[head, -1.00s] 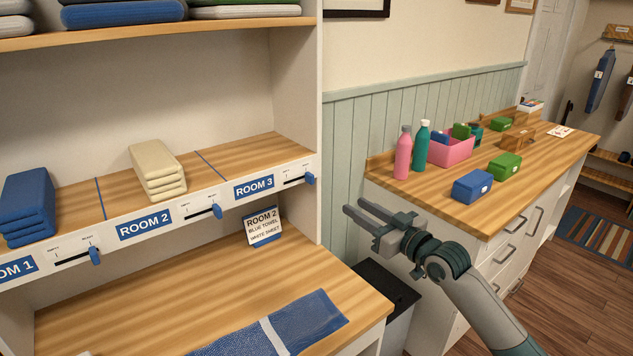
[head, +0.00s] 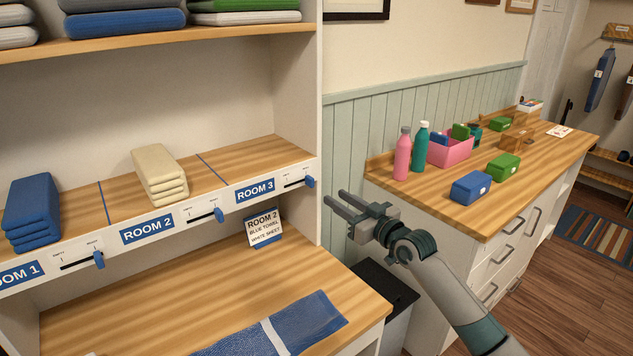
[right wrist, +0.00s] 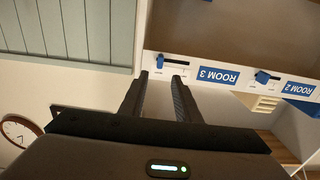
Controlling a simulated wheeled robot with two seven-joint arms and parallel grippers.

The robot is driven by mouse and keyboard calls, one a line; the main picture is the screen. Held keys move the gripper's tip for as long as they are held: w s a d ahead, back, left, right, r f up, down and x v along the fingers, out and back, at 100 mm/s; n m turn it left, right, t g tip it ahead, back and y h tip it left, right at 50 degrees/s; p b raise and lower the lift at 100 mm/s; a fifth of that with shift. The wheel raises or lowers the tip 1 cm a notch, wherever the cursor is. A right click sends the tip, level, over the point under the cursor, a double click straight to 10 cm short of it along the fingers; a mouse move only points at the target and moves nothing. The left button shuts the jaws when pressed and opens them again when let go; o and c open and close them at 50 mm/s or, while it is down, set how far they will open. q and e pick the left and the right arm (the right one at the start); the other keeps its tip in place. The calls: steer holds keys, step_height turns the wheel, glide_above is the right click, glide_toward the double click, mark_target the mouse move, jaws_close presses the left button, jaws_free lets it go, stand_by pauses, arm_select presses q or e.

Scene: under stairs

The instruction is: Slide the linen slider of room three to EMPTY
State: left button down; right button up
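The room three slider has a blue knob (head: 310,182) at the right end of its short slot, the end away from EMPTY, beside the blue ROOM 3 label (head: 255,191) on the white shelf edge. In the right wrist view, which is upside down, the knob (right wrist: 160,62) is at the left end of the slot, just beyond my fingertips. My right gripper (head: 335,204) is open and empty, its fingers apart, to the right of and slightly below the knob, not touching it. In the right wrist view my right gripper (right wrist: 161,77) points at the slider. My left gripper is not in view.
The room two (head: 219,214) and room one (head: 98,259) sliders are further left, knobs at the right ends. A ROOM 2 card (head: 264,228) stands on the lower counter. A wooden-topped cabinet (head: 420,190) with bottles and boxes stands to the right. Room three's shelf section is bare.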

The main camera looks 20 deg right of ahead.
mark_target(313, 183)
steer(key=p+x, duration=0.2)
steer(key=x, duration=0.8)
steer(key=shift+c, duration=0.6)
jaws_close()
